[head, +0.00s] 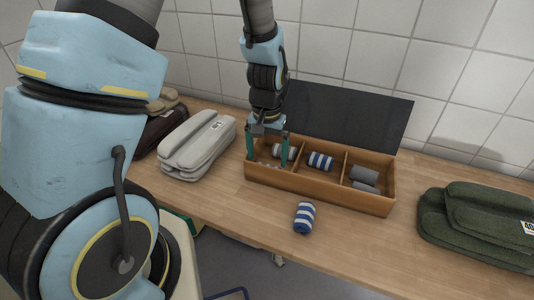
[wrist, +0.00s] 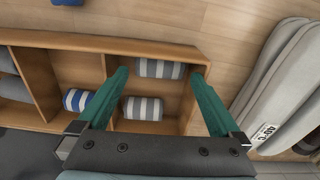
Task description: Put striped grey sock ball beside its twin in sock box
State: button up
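The wooden sock box (head: 318,190) stands on the counter with several compartments. Two grey-and-white striped sock balls lie in its left compartment in the head view. In the wrist view one striped grey ball (wrist: 160,69) is by the box's front wall, between my fingertips. Its twin (wrist: 143,108) lies beside it, nearer the back. My gripper (head: 267,162) points down into this compartment. It is open, with small gaps between the green fingers and the ball; the fingers also show in the wrist view (wrist: 160,72). The box's front wall hides part of the compartment in the head view.
A blue-striped sock ball (head: 320,161) lies in the middle compartment, plain grey ones (head: 364,175) in the right. Another blue-striped ball (head: 304,217) is on the counter before the box. A dark panel (head: 345,112) rises behind. Folded grey (head: 198,145) and green (head: 478,225) stacks flank the box.

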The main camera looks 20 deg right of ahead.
jog(key=shift+r+p, duration=0.4)
jog(key=shift+r, duration=0.2)
notch_tip(320, 180, up, 12)
jog(key=b, duration=0.2)
jog(key=w+a+n+t, duration=0.1)
jog(key=a+n, duration=0.5)
jog(key=a, duration=1.9)
jog(key=shift+a+f+n+t, duration=0.2)
jog(key=shift+n+t, duration=0.1)
jog(key=shift+w, duration=0.15)
